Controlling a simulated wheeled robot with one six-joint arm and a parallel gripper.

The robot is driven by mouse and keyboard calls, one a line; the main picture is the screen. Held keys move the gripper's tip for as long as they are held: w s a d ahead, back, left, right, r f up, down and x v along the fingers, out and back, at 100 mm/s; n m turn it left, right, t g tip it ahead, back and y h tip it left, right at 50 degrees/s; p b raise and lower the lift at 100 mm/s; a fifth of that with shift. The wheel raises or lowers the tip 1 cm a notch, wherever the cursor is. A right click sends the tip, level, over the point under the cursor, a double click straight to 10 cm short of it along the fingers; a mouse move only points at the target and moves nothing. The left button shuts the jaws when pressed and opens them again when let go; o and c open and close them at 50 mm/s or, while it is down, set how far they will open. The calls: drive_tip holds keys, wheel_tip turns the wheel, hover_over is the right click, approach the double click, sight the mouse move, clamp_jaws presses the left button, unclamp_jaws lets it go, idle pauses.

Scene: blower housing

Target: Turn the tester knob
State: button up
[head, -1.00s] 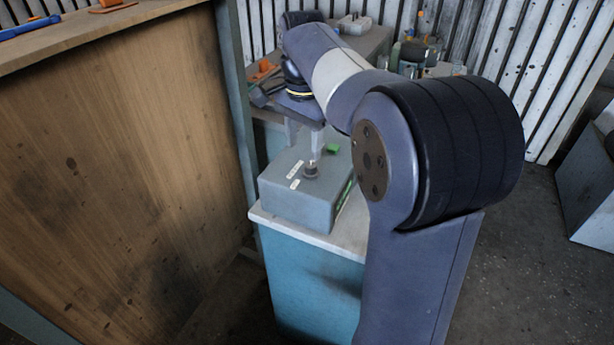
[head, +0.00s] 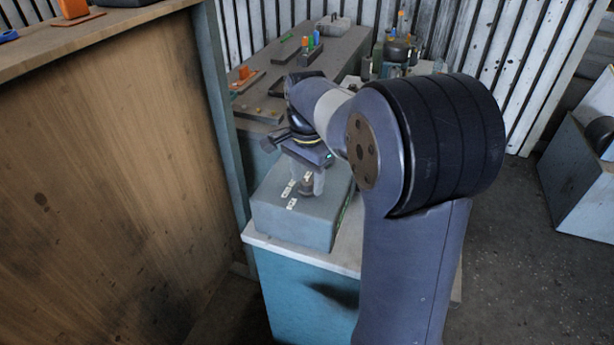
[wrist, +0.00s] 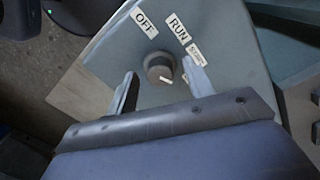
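The tester is a grey-blue box (head: 290,222) on a pale-topped teal stand. Its round dark knob (wrist: 160,68) shows in the wrist view with a white pointer mark on the side towards my gripper. White labels reading OFF (wrist: 144,24) and RUN (wrist: 178,28) lie beyond the knob, with a smaller label beside RUN. My gripper (wrist: 162,82) is open, one finger on each side of the knob, with a visible gap on the left. Whether the right finger touches it I cannot tell. In the head view my gripper (head: 306,182) is low over the box and partly hides the knob.
The stand's pale top (head: 330,255) shows around the box. A wooden panel (head: 100,180) rises close on the left. A grey bench (head: 325,62) with several small coloured parts stands behind. Open floor lies to the right.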

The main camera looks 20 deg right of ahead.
drive_tip(key=c, duration=0.9)
drive_tip(key=shift+c, duration=0.2)
drive_tip(key=shift+r+n, duration=0.1)
drive_tip(key=shift+n, duration=0.3)
drive_tip(key=n+p, duration=0.2)
drive_tip(key=n, duration=0.1)
drive_tip(key=n+p, duration=0.1)
drive_tip(key=n, duration=0.4)
drive_tip(key=shift+p, duration=0.3)
drive_tip(key=n+p, duration=0.1)
drive_tip(key=n, duration=0.3)
drive_tip(key=shift+n, duration=0.4)
drive_tip(key=shift+n+p, duration=0.3)
drive_tip(key=shift+n, duration=1.7)
